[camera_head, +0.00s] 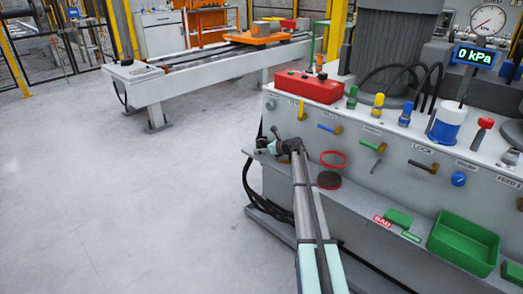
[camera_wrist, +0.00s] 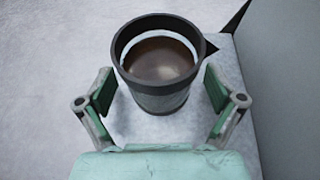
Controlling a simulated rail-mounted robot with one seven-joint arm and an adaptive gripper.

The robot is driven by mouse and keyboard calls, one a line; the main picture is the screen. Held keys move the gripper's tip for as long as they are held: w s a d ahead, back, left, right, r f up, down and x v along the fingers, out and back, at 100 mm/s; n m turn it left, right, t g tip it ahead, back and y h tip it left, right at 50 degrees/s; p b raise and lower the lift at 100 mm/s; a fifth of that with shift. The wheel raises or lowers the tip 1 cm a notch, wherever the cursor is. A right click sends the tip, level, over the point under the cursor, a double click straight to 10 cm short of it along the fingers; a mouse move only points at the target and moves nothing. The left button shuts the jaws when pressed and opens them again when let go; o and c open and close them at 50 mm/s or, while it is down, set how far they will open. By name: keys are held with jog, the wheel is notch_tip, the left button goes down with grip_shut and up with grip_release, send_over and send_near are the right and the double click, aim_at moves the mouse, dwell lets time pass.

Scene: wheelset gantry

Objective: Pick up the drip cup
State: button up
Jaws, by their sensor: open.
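The drip cup (camera_wrist: 160,103) is a grey cup with a dark rim, a small pointed spout on its right and a brown inside. In the wrist view it stands upright on a grey ledge (camera_wrist: 225,60), just ahead of my gripper (camera_wrist: 159,88). My gripper is open, with one green-padded finger at each side of the cup's lower part. Gaps show between the fingers and the cup. In the head view my gripper (camera_head: 276,146) is low at the left end of the machine's front ledge, and the cup is too small and hidden there to make out surely.
A grey wall rises right of the cup. The machine front (camera_head: 400,150) carries knobs and levers, with a red ring (camera_head: 333,159) and dark disc (camera_head: 329,180) near my arm. A green tray (camera_head: 464,243) sits on the ledge at right. Open floor (camera_head: 130,190) lies left.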

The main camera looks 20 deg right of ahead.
jog(key=shift+w+a+f, duration=0.15)
jog(key=shift+w, duration=0.15)
jog(key=c, duration=1.4)
jog(key=shift+o, duration=0.2)
